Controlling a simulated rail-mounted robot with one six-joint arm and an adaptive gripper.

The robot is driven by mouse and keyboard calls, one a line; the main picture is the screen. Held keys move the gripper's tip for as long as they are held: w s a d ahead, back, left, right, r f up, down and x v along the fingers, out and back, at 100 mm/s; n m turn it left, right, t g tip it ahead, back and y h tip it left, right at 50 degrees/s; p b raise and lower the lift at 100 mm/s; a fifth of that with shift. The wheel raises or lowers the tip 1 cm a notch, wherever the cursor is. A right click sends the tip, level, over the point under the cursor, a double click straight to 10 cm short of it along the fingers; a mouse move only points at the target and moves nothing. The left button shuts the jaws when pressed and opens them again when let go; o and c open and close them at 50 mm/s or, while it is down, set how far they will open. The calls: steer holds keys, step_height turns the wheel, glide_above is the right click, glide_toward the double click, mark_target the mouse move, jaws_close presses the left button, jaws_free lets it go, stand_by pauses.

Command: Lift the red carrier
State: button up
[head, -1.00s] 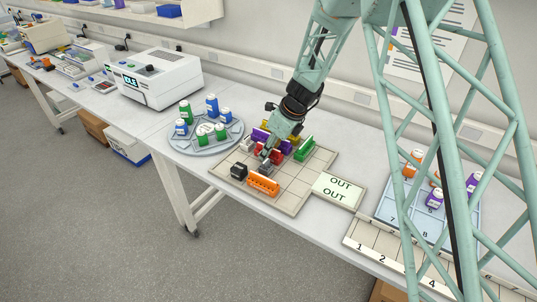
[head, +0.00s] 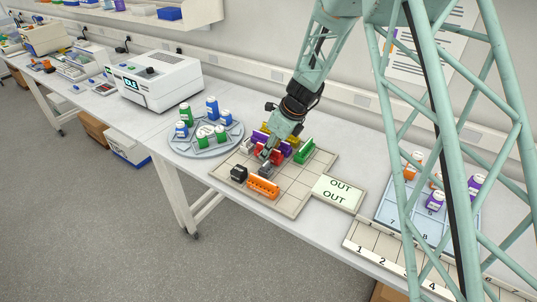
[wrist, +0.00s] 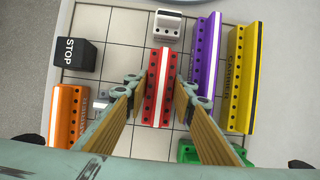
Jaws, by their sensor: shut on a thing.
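The red carrier (wrist: 160,85) is a long red block with a row of dark holes, in the middle of the wrist view. It lies between the two fingers of my gripper (wrist: 162,92), which is shut on it. In the head view, the red carrier (head: 274,157) shows partly behind my gripper (head: 268,152), over the tiled board (head: 288,203). I cannot tell whether it is clear of the board.
A round bottle tray (head: 205,153) is left; an OUT plate (head: 337,190) is right.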

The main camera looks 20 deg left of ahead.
step_height(320, 180, up, 9)
steer(key=shift+r+p, duration=0.1)
steer(key=shift+p, duration=0.7)
